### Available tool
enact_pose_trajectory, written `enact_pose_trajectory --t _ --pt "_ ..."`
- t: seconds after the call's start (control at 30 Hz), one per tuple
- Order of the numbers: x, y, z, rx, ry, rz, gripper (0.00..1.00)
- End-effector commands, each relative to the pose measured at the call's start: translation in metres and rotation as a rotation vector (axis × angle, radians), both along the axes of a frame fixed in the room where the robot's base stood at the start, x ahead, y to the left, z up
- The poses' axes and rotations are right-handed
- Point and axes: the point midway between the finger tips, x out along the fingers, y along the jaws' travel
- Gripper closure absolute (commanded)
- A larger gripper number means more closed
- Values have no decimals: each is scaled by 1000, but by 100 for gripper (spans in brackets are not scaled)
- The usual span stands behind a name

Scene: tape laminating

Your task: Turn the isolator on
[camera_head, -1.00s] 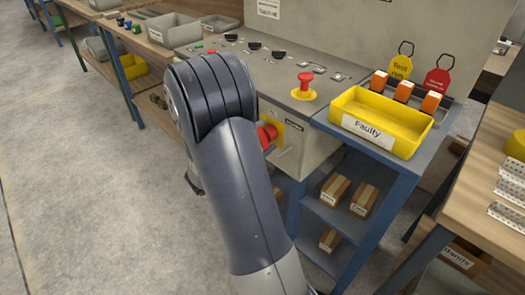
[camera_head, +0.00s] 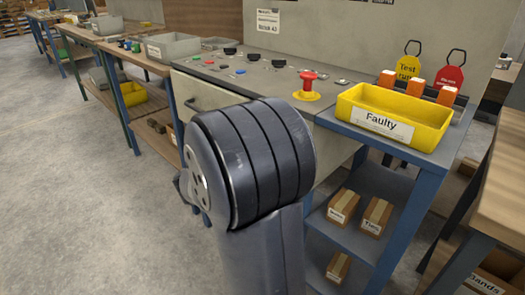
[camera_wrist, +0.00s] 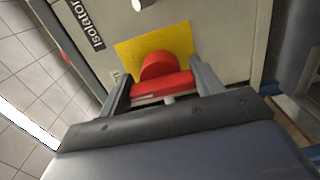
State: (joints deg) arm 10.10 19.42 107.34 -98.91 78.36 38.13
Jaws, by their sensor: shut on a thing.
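The isolator's red rotary handle (camera_wrist: 165,74) sits on a yellow plate (camera_wrist: 128,55) on the machine's grey front panel in the wrist view. A black label reading "Isolator" (camera_wrist: 86,20) is beside the plate. My gripper (camera_wrist: 160,85) has one finger on each side of the handle's red bar and is shut on it. The bar lies roughly level across the wrist picture. In the head view my own arm hides the isolator and the gripper.
A red emergency stop button (camera_head: 308,84) stands on the machine's top panel (camera_head: 262,82). A yellow bin labelled "Faulty" (camera_head: 386,124) sits on the blue stand to the right, with small boxes (camera_head: 342,206) on its shelf. Open floor (camera_head: 80,190) lies to the left.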

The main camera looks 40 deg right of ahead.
Motion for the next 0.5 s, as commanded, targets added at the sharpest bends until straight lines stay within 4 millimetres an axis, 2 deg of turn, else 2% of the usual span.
enact_pose_trajectory --t 0.4,0.43,0.5 --pt "-1 0 -2 5 -8 -2 79" --pt "-1 0 -2 5 -8 -2 37" --pt "-1 0 -2 5 -7 -2 32"
